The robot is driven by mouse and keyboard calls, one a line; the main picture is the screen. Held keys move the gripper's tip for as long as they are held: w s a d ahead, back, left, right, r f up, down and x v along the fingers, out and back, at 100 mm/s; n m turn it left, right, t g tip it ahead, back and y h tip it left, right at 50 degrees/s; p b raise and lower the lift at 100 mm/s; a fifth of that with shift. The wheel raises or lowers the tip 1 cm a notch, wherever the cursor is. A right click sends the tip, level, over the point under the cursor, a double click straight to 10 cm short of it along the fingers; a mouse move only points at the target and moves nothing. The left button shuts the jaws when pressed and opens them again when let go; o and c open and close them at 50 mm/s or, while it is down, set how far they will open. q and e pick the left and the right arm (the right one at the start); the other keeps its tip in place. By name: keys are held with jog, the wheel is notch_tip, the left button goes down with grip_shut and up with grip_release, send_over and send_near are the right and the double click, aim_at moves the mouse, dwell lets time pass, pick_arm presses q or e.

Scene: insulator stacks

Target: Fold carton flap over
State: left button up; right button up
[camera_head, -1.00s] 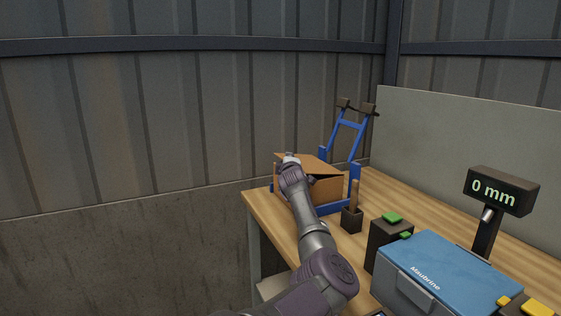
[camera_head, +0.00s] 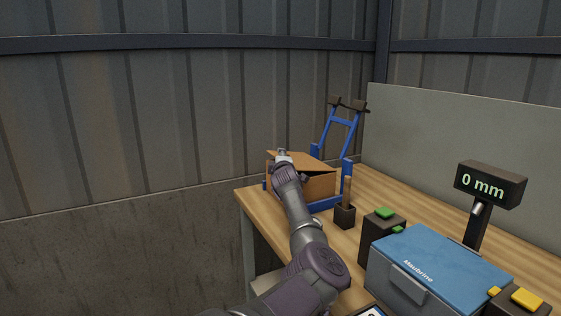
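A brown cardboard carton (camera_head: 321,186) sits in a blue frame (camera_head: 331,203) at the far left part of the wooden table. Its top flap (camera_head: 312,162) lies over the top, slightly raised, with a dark gap under its front edge. One arm of mine reaches up from the bottom of the view, and its gripper (camera_head: 282,155) is at the carton's left top side, by the flap. The wrist hides the fingers and part of the carton, so I cannot tell whether it touches the flap or which arm it is. The other gripper is out of view.
A blue raised bracket (camera_head: 344,125) with dark ends stands behind the carton. A dark holder (camera_head: 345,216), a box with green buttons (camera_head: 382,233), a blue-lidded case (camera_head: 440,264) and a "0 mm" display (camera_head: 489,184) stand to the right. A grey panel (camera_head: 460,145) borders the back.

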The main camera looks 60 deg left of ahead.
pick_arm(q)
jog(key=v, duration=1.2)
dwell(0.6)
